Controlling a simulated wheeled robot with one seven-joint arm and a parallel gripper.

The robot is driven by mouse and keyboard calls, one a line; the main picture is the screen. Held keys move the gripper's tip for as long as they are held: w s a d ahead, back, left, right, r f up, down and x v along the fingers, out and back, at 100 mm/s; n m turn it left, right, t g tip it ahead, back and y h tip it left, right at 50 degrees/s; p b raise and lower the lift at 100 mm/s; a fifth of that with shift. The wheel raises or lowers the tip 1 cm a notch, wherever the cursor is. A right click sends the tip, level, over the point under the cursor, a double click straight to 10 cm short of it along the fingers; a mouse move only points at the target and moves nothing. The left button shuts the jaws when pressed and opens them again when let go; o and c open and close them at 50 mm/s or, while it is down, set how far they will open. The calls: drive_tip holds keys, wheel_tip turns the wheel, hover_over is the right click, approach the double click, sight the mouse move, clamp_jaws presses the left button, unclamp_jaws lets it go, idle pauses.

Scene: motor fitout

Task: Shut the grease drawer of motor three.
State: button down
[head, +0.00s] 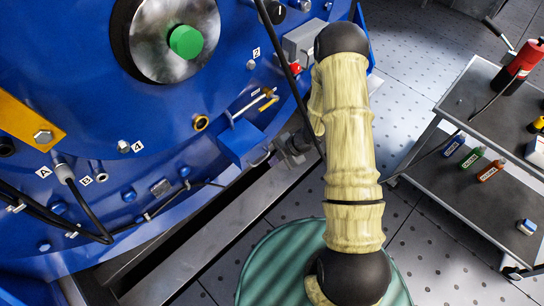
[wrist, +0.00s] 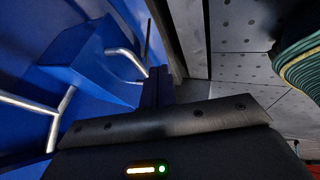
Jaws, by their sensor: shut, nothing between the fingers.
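The blue motor (head: 90,130) fills the left of the head view. A blue box-shaped drawer (head: 240,144) stands out from its lower right side, with a bent metal handle (head: 262,158) on its front. In the wrist view the drawer (wrist: 85,62) is at upper left and its handle (wrist: 127,60) is close to my fingers. My gripper (head: 278,150) is just right of the handle, partly hidden by my arm. Its fingers (wrist: 160,85) are shut and empty. I cannot tell whether they touch the handle.
A metal rod with a yellow end (head: 256,103) is above the drawer. Black cables hang near my arm. A grey cart (head: 440,190) with small bottles and a red bottle (head: 520,68) stands at right. A metal rail (head: 220,225) runs below the motor. Tiled floor is open between.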

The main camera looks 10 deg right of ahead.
drive_tip(key=s+p+v, duration=0.1)
drive_tip(key=p+v, duration=0.2)
drive_tip(key=v, duration=0.8)
drive_tip(key=shift+d+f+p, duration=0.3)
drive_tip(key=shift+d+p, duration=0.05)
drive_tip(key=shift+d, duration=0.05)
